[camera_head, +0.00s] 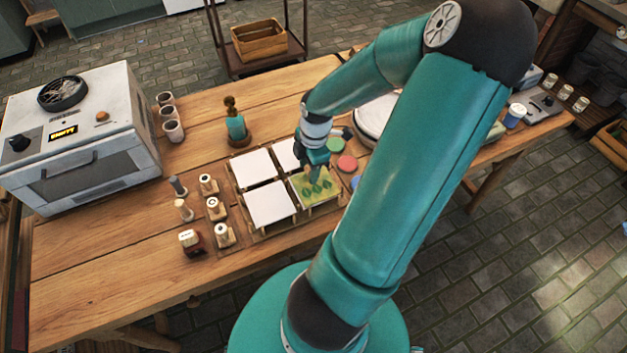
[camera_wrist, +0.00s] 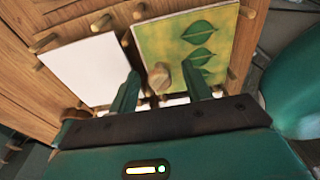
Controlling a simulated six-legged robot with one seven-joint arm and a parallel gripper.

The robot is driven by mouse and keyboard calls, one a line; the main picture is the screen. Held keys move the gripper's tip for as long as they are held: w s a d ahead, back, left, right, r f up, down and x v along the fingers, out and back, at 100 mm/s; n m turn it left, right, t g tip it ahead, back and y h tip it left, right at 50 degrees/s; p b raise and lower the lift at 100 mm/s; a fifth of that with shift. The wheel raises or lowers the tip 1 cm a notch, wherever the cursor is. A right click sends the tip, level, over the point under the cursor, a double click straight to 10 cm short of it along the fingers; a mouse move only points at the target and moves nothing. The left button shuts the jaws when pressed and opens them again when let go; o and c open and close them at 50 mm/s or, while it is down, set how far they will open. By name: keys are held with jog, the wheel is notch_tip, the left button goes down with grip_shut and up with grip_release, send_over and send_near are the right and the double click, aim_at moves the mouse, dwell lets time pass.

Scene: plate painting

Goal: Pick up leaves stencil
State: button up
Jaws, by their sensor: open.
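The leaves stencil is a yellow-green square panel (camera_head: 325,192) with dark green leaf shapes, lying at the front right of a wooden rack of square panels in the head view. In the wrist view the stencil (camera_wrist: 158,42) fills the upper middle, with a round wooden knob (camera_wrist: 161,76) near its lower edge. My gripper (camera_head: 315,174) is over the stencil. In the wrist view my gripper (camera_wrist: 162,88) is open, with one finger on each side of the knob and a gap on both sides. Contact with the stencil cannot be told.
Blank white panels (camera_head: 270,204) lie beside the stencil in the rack. Stamps with wooden handles (camera_head: 213,207) stand to the left, and a white oven (camera_head: 80,140) is farther left. Coloured discs (camera_head: 347,163) lie right of the rack, partly behind my arm. The front left tabletop is clear.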

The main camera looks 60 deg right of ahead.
jog(key=shift+f, duration=0.1)
jog(key=c, duration=1.1)
jog(key=shift+o, duration=0.2)
jog(key=shift+r, duration=0.2)
